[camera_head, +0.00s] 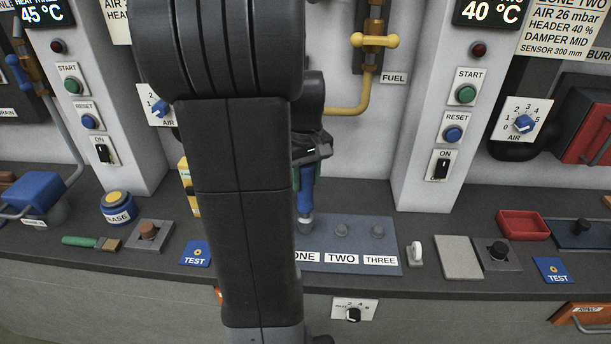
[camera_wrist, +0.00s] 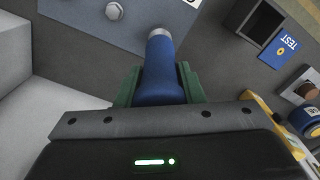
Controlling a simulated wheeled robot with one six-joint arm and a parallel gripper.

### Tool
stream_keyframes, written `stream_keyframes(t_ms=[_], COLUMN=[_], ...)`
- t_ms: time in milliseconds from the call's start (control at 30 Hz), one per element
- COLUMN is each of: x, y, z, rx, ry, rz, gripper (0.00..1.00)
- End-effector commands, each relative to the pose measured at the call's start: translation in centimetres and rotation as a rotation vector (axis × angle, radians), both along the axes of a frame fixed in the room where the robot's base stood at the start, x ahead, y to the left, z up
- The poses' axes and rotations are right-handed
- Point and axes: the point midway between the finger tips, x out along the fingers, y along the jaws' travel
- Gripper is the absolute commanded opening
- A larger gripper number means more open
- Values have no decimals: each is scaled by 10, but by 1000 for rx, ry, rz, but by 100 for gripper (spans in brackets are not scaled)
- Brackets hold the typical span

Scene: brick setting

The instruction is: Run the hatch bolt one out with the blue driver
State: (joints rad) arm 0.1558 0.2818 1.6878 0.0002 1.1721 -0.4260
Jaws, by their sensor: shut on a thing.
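My gripper (camera_head: 306,172) is shut on the blue driver (camera_head: 305,198), which points down at the hatch plate (camera_head: 400,262). In the wrist view the green fingers of my gripper (camera_wrist: 160,88) clasp both sides of the driver (camera_wrist: 160,72), and its silver end (camera_wrist: 160,33) is at the plate (camera_wrist: 90,22). The end stands by the ONE label (camera_head: 306,257), left of bolt two (camera_head: 342,230) and bolt three (camera_head: 378,232). Bolt one is hidden under the driver, and I cannot tell whether they touch. One other bolt (camera_wrist: 113,11) shows in the wrist view.
Left on the bench are a blue tub (camera_head: 117,214), a brush (camera_head: 92,242), a knob block (camera_head: 149,237) and a TEST card (camera_head: 195,253). Right are a white hook (camera_head: 415,253), a pale slab (camera_head: 458,257) and a red tray (camera_head: 523,224). Two pillars flank the bay.

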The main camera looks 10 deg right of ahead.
Motion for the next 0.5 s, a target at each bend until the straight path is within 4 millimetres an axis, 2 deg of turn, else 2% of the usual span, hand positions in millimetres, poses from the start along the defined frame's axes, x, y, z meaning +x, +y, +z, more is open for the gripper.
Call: stream_keyframes(t_ms=[500], x=[0], y=[0], z=[-13], rx=[0], ry=[-2], rz=[0], gripper=[3])
